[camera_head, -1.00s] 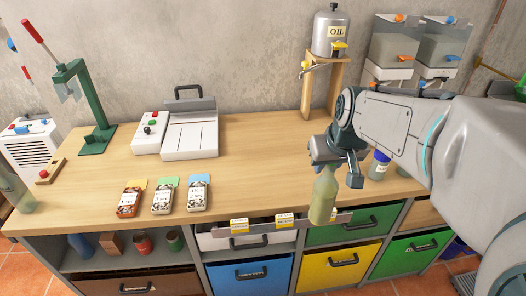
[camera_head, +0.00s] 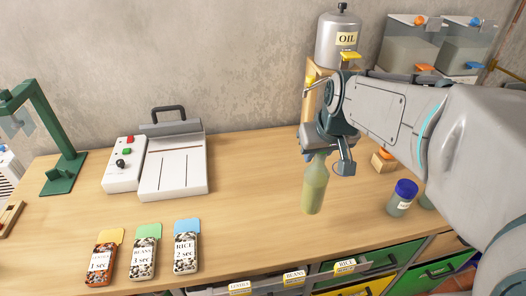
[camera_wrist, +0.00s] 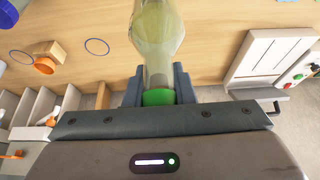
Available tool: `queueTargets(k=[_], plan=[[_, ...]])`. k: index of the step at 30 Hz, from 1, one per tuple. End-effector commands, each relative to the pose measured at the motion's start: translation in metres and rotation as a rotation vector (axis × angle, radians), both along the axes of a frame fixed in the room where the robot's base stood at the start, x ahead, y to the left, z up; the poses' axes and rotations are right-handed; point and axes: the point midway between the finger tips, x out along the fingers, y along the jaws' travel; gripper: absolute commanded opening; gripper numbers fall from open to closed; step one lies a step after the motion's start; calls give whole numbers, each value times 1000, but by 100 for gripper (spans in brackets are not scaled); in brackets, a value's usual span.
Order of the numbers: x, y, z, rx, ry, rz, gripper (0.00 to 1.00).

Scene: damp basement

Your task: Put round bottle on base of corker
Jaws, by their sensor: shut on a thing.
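My gripper (camera_head: 328,158) is shut on the neck of a green-yellow round bottle (camera_head: 315,188), which hangs upright over the right half of the workbench. In the wrist view the bottle (camera_wrist: 158,30) runs up from the jaws, with a bright green part (camera_wrist: 158,97) between the fingers. The green corker (camera_head: 62,150) stands at the far left of the bench. Its flat green base (camera_head: 64,176) shows bare, and its upper end is partly cut off by the picture edge.
A white sealing machine (camera_head: 172,165) stands between corker and bottle. Several labelled packets (camera_head: 143,255) lie at the front left. A blue-lidded jar (camera_head: 402,198) and the oil dispenser (camera_head: 338,40) are on the right. The bench middle is clear.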

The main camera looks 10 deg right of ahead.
Motion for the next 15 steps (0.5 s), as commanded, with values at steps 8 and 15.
queueTargets(k=[8, 15], plan=[[39, 17, -23, -1, 3, 9, 0], [76, 28, -46, 0, 2, 7, 0]])
